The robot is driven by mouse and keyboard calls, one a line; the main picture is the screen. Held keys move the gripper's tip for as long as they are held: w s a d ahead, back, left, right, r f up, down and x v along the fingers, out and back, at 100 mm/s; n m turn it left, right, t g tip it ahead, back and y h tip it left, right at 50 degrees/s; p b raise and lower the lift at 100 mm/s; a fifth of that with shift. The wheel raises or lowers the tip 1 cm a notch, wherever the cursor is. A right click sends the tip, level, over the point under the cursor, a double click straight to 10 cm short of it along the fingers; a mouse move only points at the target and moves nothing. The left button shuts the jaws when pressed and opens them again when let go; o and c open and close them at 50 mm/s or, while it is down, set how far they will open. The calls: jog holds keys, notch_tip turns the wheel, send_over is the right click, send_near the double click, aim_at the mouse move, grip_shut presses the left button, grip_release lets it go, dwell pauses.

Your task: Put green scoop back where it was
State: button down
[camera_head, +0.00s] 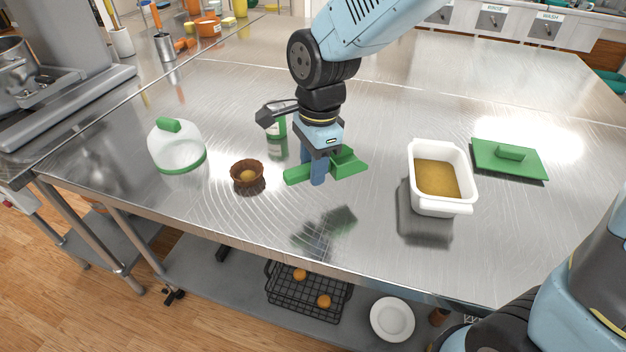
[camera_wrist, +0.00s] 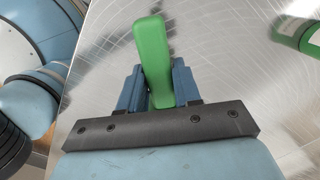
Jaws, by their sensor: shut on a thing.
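The green scoop (camera_head: 349,163) is held in my gripper (camera_head: 318,170) above the steel table. Its handle points left and its scoop end points right in the head view. In the wrist view the green scoop (camera_wrist: 153,60) stands between the two blue fingers of my gripper (camera_wrist: 158,88), which are shut on it. A white tub (camera_head: 440,205) with yellow-brown contents stands open to the right of the scoop. A green lid (camera_head: 510,158) with a handle lies on the table right of the tub.
A brown cup (camera_head: 247,177) with yellow-brown filling stands left of the scoop. A green-and-white bottle (camera_head: 277,122) stands behind my gripper. The table's front edge is near; a shelf below holds a black basket (camera_head: 308,292) and white plate (camera_head: 392,319).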

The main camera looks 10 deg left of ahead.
send_over(313, 192)
notch_tip(313, 192, down, 5)
jog(key=shift+d+f, duration=0.1)
jog(key=shift+d, duration=0.05)
jog(key=shift+w+f, duration=0.1)
jog(key=shift+f, duration=1.4)
jog(key=c, duration=0.8)
grip_release()
jog(key=shift+r, duration=0.1)
jog(key=r, duration=1.2)
jog(key=shift+w+d, duration=0.2)
jog(key=shift+d, duration=0.15)
